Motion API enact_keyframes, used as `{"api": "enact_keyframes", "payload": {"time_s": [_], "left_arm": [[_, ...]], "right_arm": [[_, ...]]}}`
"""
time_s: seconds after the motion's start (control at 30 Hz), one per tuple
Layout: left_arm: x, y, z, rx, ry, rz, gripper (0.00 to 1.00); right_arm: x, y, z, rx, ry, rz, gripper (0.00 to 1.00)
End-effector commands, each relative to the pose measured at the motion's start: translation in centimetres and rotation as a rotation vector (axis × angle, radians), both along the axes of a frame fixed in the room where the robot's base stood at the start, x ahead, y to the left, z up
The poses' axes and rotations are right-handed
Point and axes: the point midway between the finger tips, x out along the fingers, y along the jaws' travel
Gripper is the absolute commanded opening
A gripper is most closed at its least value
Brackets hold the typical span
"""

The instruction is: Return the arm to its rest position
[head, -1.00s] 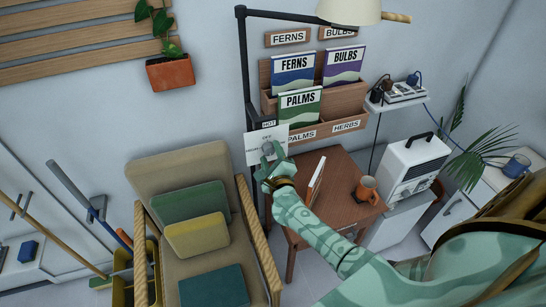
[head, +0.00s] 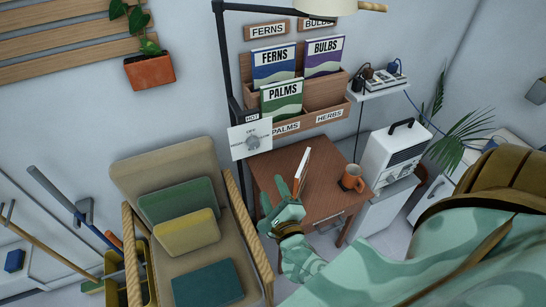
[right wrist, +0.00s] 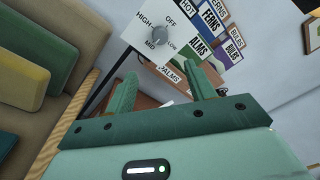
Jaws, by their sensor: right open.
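My right gripper (head: 283,190) is open and empty, in front of the left edge of the small wooden table in the head view. In the right wrist view its two green fingers (right wrist: 163,95) stand apart with nothing between them. Beyond them is a white dial plate (right wrist: 157,35) marked OFF, LOW, MID and HIGH. The plate also shows in the head view (head: 238,146), on the lamp pole, apart from the gripper. My left gripper is in neither view.
An armchair (head: 150,176) with cushions stands left of the gripper. A white heater (head: 393,155) stands to the right. A wall rack (head: 338,122) holds seed packets.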

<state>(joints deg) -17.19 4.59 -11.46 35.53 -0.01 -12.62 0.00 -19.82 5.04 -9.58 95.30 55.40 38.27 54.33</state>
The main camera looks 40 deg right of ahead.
Motion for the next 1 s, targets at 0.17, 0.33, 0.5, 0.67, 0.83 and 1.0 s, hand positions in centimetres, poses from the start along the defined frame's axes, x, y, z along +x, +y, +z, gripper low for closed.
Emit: {"api": "enact_keyframes", "payload": {"time_s": [0.17, 0.33, 0.5, 0.67, 0.83, 1.0], "left_arm": [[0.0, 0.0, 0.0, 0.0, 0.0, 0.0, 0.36], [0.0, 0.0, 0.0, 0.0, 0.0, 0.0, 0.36], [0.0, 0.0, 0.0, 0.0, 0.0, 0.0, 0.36], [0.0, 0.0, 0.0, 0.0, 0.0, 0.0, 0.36], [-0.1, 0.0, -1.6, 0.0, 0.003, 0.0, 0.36], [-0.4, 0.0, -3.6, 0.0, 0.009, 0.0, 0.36]], "right_arm": [[0.0, 0.0, 0.0, 0.0, 0.0, 0.0, 0.55], [0.0, 0.0, 0.0, 0.0, 0.0, 0.0, 0.55], [0.1, 0.1, -0.1, -0.039, 0.016, 0.008, 0.55], [-0.7, 3.5, -5.8, -0.544, 0.265, 0.241, 0.55], [-6.8, 6.4, -19.8, -1.153, 0.595, 0.656, 0.55], [-16.8, 6.5, -32.1, -1.593, 0.811, 1.136, 0.55]]}}
